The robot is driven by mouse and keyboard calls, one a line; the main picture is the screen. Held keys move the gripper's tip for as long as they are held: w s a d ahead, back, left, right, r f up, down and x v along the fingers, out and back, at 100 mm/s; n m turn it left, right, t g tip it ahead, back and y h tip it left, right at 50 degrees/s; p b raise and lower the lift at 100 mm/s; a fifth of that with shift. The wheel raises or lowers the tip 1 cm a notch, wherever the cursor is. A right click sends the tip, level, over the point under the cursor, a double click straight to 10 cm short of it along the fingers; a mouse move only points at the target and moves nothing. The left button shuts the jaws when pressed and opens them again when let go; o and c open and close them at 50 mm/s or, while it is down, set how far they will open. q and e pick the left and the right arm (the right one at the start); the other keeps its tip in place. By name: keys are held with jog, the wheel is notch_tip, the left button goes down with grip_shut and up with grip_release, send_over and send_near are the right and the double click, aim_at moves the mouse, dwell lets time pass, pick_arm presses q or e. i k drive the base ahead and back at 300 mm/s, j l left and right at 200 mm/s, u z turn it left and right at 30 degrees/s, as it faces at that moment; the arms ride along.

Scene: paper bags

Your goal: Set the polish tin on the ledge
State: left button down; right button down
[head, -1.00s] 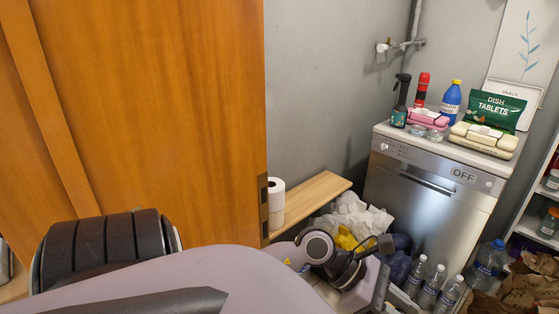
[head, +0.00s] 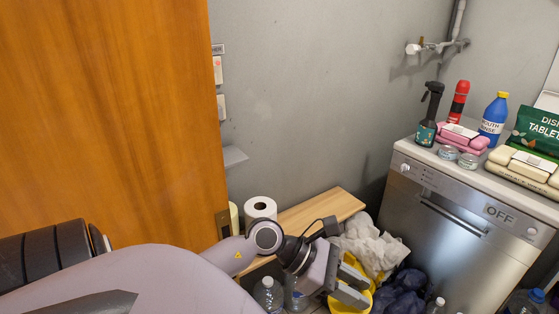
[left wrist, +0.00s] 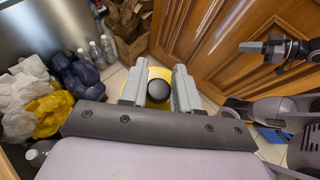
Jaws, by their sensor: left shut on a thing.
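My left gripper (head: 352,283) is low in front of the wooden bench, its fingers pointing right. It is shut on a yellow thing (head: 338,303), partly hidden by the fingers, which I take to be the polish tin. In the left wrist view it shows a round black top (left wrist: 158,89) between the two fingers (left wrist: 158,92). A small grey ledge (head: 235,157) sticks out from the wall just right of the orange wooden door, above and left of the gripper. What looks like my right gripper (left wrist: 258,47) shows in the left wrist view; its jaws are unclear.
A wooden bench (head: 335,205) along the wall bears a paper roll (head: 260,208). White and yellow bags (head: 368,243) and dark blue bags (head: 405,285) lie near the gripper. A dishwasher (head: 440,228) with a crowded top stands at right. The wooden door (head: 110,110) fills the left.

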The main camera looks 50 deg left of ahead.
aim_at(299, 225)
jog(key=i+u, duration=0.35)
jog(key=i+l+u, duration=0.2)
jog(key=i+u, duration=0.2)
jog(key=i+l+u, duration=0.45)
jog(key=u, duration=0.15)
jog(key=i+l+u, duration=0.25)
jog(key=j+u, duration=0.1)
jog(key=j, duration=0.25)
jog(key=i, duration=0.05)
